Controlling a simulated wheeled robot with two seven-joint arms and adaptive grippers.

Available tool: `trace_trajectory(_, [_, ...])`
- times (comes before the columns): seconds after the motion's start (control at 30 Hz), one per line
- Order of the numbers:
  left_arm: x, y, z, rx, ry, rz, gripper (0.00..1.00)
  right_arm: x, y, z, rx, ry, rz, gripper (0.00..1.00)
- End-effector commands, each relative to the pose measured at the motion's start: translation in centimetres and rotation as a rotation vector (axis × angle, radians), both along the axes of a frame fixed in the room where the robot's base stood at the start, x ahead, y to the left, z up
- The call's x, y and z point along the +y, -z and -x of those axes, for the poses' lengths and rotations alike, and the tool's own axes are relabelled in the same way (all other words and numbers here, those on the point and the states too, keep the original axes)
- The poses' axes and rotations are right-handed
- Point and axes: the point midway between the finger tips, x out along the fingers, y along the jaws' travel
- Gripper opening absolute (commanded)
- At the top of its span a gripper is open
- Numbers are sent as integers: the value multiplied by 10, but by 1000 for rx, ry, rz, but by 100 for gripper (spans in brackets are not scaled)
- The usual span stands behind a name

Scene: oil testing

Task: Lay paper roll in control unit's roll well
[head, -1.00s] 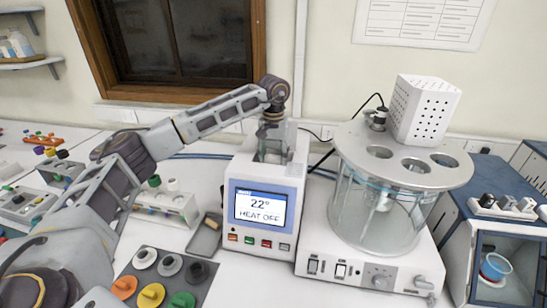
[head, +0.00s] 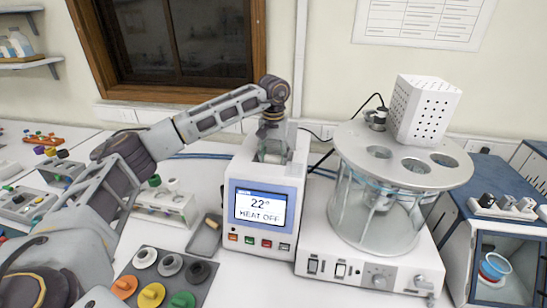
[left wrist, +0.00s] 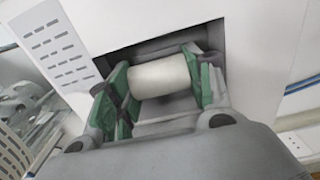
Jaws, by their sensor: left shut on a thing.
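The control unit (head: 265,192) is a white box with a lit screen that reads 22° and HEAT OFF. Its roll well (left wrist: 222,40) is a dark-edged opening in the top. My left gripper (left wrist: 164,78) reaches down into the well, with a green pad at each end of the white paper roll (left wrist: 160,76). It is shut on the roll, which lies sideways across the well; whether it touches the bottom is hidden. In the head view the roll (head: 272,157) shows only slightly below the gripper. My right gripper is not in view.
A glass bath with a round lid (head: 400,160) stands just right of the control unit. Coloured stoppers on a dark mat (head: 142,289), a small grey tray (head: 205,238) and a white rack (head: 165,210) lie to the left.

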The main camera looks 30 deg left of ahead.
Motion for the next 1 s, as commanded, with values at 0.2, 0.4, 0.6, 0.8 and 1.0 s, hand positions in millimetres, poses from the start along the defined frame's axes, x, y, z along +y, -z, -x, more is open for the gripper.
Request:
trace_trajectory(0.2, [0,3,0,0,0,0,28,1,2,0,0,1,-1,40])
trace_trajectory(0.4, [0,5,0,0,0,0,28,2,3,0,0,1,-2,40])
trace_trajectory(0.6, [0,8,0,0,0,0,28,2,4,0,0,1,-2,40])
trace_trajectory(0.8, [0,10,0,0,0,0,28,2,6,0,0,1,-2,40])
trace_trajectory(1.0, [0,11,0,0,0,0,59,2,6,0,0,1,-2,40])
